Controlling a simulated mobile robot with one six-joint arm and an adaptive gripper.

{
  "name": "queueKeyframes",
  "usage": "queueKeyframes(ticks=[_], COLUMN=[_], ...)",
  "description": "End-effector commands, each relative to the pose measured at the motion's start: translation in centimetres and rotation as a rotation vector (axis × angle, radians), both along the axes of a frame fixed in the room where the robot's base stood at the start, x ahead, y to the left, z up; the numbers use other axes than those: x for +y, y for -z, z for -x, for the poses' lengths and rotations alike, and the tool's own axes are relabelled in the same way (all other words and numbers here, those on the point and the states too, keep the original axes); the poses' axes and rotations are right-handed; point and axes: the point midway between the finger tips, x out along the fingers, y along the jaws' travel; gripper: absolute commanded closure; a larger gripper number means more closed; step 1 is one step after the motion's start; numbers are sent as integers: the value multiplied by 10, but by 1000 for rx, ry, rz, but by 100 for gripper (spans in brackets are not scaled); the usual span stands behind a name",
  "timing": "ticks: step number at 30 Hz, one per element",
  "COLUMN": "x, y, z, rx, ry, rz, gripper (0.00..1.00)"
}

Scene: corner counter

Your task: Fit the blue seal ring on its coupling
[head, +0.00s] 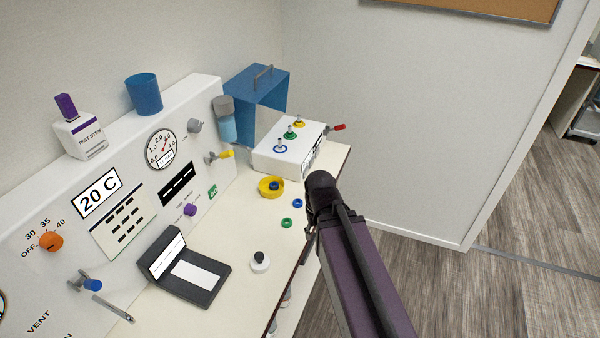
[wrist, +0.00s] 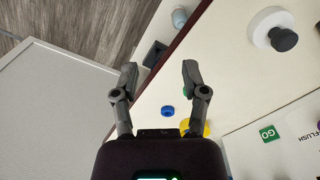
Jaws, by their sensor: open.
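The blue seal ring (head: 297,203) lies flat on the cream counter, right of a yellow round dish. In the wrist view a small blue round thing (wrist: 167,111), which looks like this ring, shows between my fingers and beyond them. Its coupling appears to be the blue-based post (head: 281,148) on the white box (head: 262,156), nearest of three posts. My gripper (wrist: 160,70) is open and empty, above the counter edge and apart from the ring. In the head view my arm hides most of its fingers.
A green ring (head: 286,223), the yellow dish (head: 271,186) with a dark blue piece in it, and a white-and-black knob (head: 260,261) stand nearby. Green and yellow posts and a red handle (head: 339,127) are on the box. The instrument panel (head: 130,215) borders the left.

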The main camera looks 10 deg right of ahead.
Motion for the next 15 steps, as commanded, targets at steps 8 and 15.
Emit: queueKeyframes(ticks=[8,15], x=[0,0], y=[0,-3], z=[-1,-21], rx=[0,-10], ry=[0,0], rz=[0,0], gripper=[13,10])
